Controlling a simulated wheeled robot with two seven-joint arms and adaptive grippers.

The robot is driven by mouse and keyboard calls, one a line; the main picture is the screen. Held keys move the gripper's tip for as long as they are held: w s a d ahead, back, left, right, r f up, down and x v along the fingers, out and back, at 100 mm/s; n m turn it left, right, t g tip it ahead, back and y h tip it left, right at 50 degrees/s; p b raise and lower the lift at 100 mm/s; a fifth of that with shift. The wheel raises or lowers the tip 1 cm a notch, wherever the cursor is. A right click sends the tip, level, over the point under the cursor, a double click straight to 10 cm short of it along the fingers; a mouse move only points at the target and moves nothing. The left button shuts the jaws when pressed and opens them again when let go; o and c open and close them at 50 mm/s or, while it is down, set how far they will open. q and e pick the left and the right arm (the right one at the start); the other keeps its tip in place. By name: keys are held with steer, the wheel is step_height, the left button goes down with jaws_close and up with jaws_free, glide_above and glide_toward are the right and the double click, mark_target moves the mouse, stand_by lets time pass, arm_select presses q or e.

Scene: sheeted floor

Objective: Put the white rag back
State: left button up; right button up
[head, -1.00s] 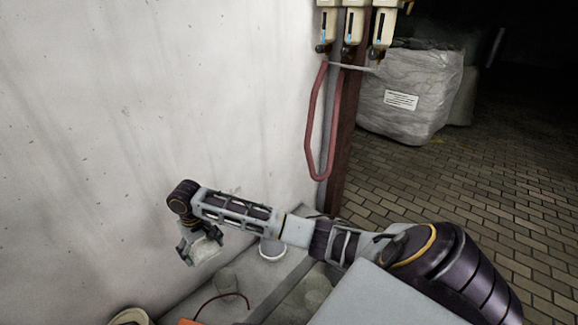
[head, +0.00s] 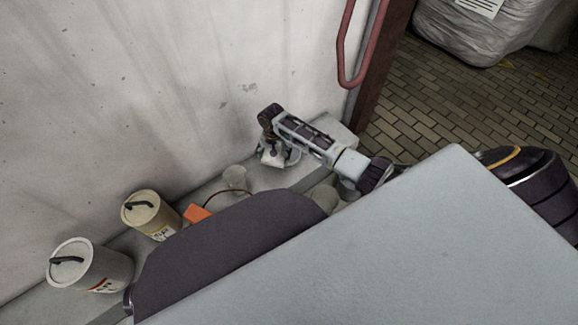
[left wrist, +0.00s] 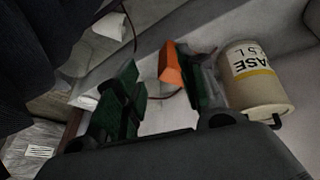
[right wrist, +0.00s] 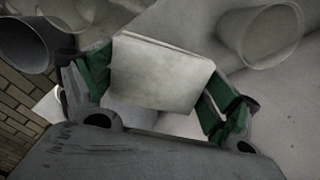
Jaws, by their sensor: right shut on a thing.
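The white rag is a folded, pale block. In the right wrist view the rag (right wrist: 160,75) sits between the green pads of my right gripper (right wrist: 157,85), which is shut on it. In the head view the right gripper (head: 271,158) holds the rag low over the far part of the grey ledge (head: 215,188) by the wall. Whether the rag touches the ledge is unclear. My left gripper (left wrist: 166,75) is open and empty above the ledge, near an orange object (left wrist: 170,66) and a cream can (left wrist: 255,85). It is hidden in the head view.
A cream can (head: 150,214) and a grey can (head: 90,265) stand along the ledge at left. Pale cups (head: 236,177) stand near the right gripper. The orange object (head: 197,213) has a red cable. A red pipe (head: 347,50) hangs by the post.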

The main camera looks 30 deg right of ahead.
arm_select(q)
steer(key=shift+w+d+f+t+b, duration=0.2)
steer(key=shift+w+d+t+b, duration=0.2)
steer(key=shift+w+d+b, duration=0.25)
arm_select(e)
step_height(320, 180, down, 8)
steer(key=s+d+m, duration=0.1)
steer(key=d+m, duration=0.2)
steer(key=shift+s+m, duration=0.3)
steer(key=shift+s, duration=0.1)
arm_select(q)
steer(key=shift+s+d+f, duration=0.1)
steer(key=shift+d, duration=0.05)
arm_select(e)
steer(key=shift+f, duration=0.2)
steer(key=b, duration=0.3)
glide_above(283, 182)
steer(key=shift+d+f, duration=0.15)
steer(key=shift+f, duration=2.35)
arm_select(q)
step_height(283, 182, down, 6)
steer(key=d+t+h, duration=0.1)
steer(key=shift+n, duration=0.4)
arm_select(e)
steer(key=shift+f, duration=0.55)
